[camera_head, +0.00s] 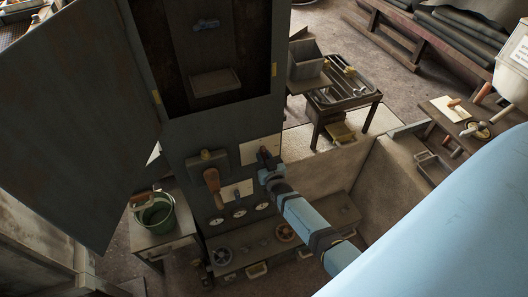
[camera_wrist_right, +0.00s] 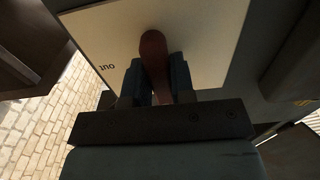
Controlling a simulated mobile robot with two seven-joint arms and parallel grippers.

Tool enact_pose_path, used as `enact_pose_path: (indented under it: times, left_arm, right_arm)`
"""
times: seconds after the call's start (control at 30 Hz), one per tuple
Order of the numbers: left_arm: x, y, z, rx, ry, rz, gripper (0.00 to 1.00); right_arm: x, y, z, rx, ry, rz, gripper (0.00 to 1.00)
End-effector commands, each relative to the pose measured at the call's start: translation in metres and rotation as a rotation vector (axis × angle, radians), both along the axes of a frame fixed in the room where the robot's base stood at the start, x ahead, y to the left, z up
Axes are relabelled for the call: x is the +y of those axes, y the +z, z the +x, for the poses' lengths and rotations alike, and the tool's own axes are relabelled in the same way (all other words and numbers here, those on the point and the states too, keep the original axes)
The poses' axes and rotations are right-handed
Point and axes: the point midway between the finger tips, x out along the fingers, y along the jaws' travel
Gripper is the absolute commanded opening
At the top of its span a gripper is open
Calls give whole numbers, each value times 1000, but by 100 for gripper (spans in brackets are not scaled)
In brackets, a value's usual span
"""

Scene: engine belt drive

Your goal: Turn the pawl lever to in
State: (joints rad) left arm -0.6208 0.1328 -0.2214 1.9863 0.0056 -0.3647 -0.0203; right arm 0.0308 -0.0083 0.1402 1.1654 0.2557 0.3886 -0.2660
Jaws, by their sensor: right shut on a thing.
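The pawl lever (camera_wrist_right: 154,58) is a dark red-brown handle in the right wrist view. It stands in front of a pale plate (camera_wrist_right: 205,50) with lettering that seems to read "out", seen upside down, left of the lever. My right gripper (camera_wrist_right: 156,82) is shut on the lever, with one dark finger on each side of it. In the head view, my right gripper (camera_head: 266,168) is at the pale plate (camera_head: 250,153) on the dark cabinet front, and hides most of the lever. My left gripper is not in view.
A larger wooden-handled lever (camera_head: 212,182) is just left of my right gripper, above several round gauges (camera_head: 239,212). The open cabinet door (camera_head: 70,110) stands at the left. A green bucket (camera_head: 155,213) sits on a small cabinet. A cart (camera_head: 345,92) stands behind.

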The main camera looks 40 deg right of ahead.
Motion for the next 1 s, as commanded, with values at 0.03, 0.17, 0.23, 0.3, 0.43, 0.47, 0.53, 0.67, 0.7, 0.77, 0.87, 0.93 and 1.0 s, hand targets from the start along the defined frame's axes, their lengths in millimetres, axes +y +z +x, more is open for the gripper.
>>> enact_pose_path:
  times: [0.03,0.17,0.23,0.3,0.43,0.47,0.53,0.67,0.7,0.77,0.87,0.93,1.0]
  left_arm:
    - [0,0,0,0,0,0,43]
    - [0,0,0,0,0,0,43]
    - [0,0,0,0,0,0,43]
    - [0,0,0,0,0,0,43]
    - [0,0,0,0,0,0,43]
    - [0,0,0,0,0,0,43]
    - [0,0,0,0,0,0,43]
    - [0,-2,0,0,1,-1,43]
    - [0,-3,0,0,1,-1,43]
    - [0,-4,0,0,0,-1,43]
    - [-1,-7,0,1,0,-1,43]
    - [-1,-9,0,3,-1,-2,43]
    - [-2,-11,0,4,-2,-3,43]
  right_arm:
    - [0,0,0,0,0,0,0]
    - [0,0,0,0,0,0,39]
    - [0,0,0,0,0,0,47]
    - [0,0,0,0,0,0,47]
    - [0,0,0,0,0,1,47]
    - [0,0,0,0,0,1,47]
    - [1,-1,-3,1,0,1,47]
    - [5,-2,-18,2,0,1,47]
    - [6,-2,-25,2,0,1,47]
    - [9,-3,-38,3,0,2,47]
    - [14,-3,-61,2,-1,3,47]
    - [18,-3,-77,2,0,3,47]
    - [22,-2,-92,2,0,1,47]
